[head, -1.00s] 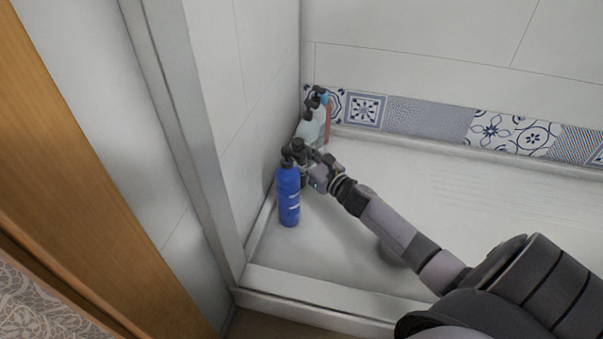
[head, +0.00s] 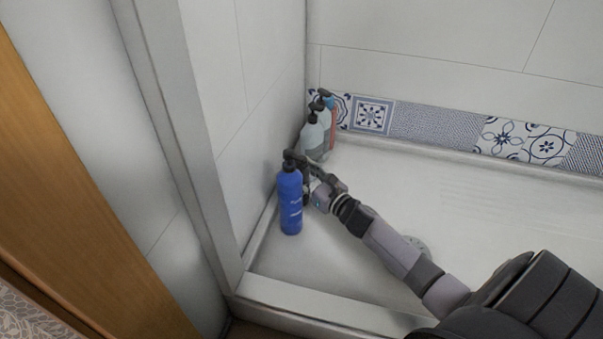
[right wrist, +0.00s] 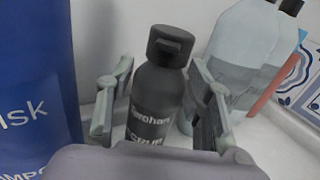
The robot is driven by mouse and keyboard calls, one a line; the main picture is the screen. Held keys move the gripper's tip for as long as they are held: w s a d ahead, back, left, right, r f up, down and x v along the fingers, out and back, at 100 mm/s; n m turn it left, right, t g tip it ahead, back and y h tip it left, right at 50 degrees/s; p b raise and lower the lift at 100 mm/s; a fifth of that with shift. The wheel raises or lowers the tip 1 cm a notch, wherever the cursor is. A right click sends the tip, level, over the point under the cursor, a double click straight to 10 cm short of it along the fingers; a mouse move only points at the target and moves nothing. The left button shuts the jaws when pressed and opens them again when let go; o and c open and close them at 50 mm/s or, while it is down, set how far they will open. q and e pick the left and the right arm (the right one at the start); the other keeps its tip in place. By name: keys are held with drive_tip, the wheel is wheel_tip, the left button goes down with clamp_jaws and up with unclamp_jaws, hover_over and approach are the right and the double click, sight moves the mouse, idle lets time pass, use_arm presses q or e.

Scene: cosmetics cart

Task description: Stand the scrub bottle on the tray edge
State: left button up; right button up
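The scrub bottle (right wrist: 154,105) is dark grey with a black cap and stands upright in the right wrist view. My right gripper (right wrist: 160,88) has its fingers apart, one on each side of the bottle; I see no clear grip on it. In the head view my right gripper (head: 308,177) is low in the tray's left corner, beside the blue bottle, and the scrub bottle is largely hidden there. The white shower tray has a raised edge (head: 320,307) along its front. My left gripper is not in view.
A tall blue bottle (head: 290,205) stands close left of my right gripper; it also fills the left of the right wrist view (right wrist: 35,90). Pale pump bottles (head: 313,140) stand behind, against the wall. The tray floor on the right is clear around the drain (head: 418,245).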

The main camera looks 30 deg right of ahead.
drive_tip(key=shift+r, duration=0.1)
drive_tip(key=shift+s+r+p, duration=0.1)
drive_tip(key=shift+s+p, duration=0.1)
drive_tip(key=shift+p, duration=0.1)
drive_tip(key=s+p, duration=0.1)
drive_tip(key=s, duration=0.1)
drive_tip(key=s+p, duration=0.1)
drive_tip(key=s, duration=0.1)
drive_tip(key=s+p, duration=0.1)
drive_tip(key=s, duration=0.1)
drive_tip(key=shift+s+d, duration=0.15)
drive_tip(key=shift+d, duration=0.25)
drive_tip(key=shift+s+p, duration=0.3)
drive_tip(key=shift+s, duration=0.1)
